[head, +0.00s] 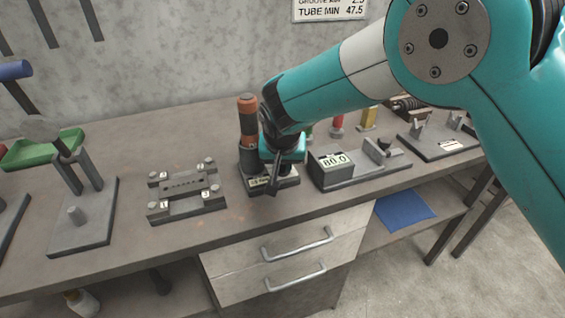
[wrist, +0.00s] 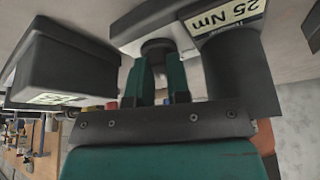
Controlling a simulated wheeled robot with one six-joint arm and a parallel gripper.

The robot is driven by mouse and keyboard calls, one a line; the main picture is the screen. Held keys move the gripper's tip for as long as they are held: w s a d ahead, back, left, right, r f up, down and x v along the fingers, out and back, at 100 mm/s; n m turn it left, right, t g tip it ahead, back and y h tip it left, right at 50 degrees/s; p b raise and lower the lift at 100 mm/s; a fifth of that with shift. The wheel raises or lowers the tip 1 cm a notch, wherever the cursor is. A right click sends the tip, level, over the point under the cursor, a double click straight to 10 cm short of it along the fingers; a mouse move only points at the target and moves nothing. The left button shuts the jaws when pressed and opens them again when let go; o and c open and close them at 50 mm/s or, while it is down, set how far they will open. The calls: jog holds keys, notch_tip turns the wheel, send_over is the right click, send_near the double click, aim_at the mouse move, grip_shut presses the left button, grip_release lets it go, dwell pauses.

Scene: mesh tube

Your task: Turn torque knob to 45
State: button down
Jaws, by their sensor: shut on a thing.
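The dark round torque knob (wrist: 157,47) sits on the grey torque station in the wrist view. My gripper (wrist: 157,68) is shut on the knob, with a teal finger on each side of it. A label reading 25 Nm (wrist: 226,12) is upside down beside it in the wrist view. In the head view the torque station (head: 288,183) stands near the bench's front edge, and my gripper (head: 274,178) reaches down over it and hides the knob. An orange-handled tool (head: 248,118) stands upright in the station. The knob's pointer or scale cannot be made out.
A gauge box reading 80.0 (head: 331,168) stands just right of the station. A grey plate with numbered posts (head: 186,190) lies to the left, with bare bench between. Another fixture (head: 440,137) stands farther right. Drawers (head: 290,250) are below the bench edge.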

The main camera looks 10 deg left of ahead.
jog(key=shift+s+f, duration=0.1)
jog(key=shift+f, duration=0.05)
dwell(0.4)
jog(key=c, duration=1.1)
grip_release()
jog(key=shift+r, duration=0.2)
jog(key=shift+r, duration=0.3)
jog(key=b+v, duration=0.2)
jog(key=v, duration=1.4)
jog(key=shift+s+r, duration=0.15)
jog(key=shift+r, duration=0.1)
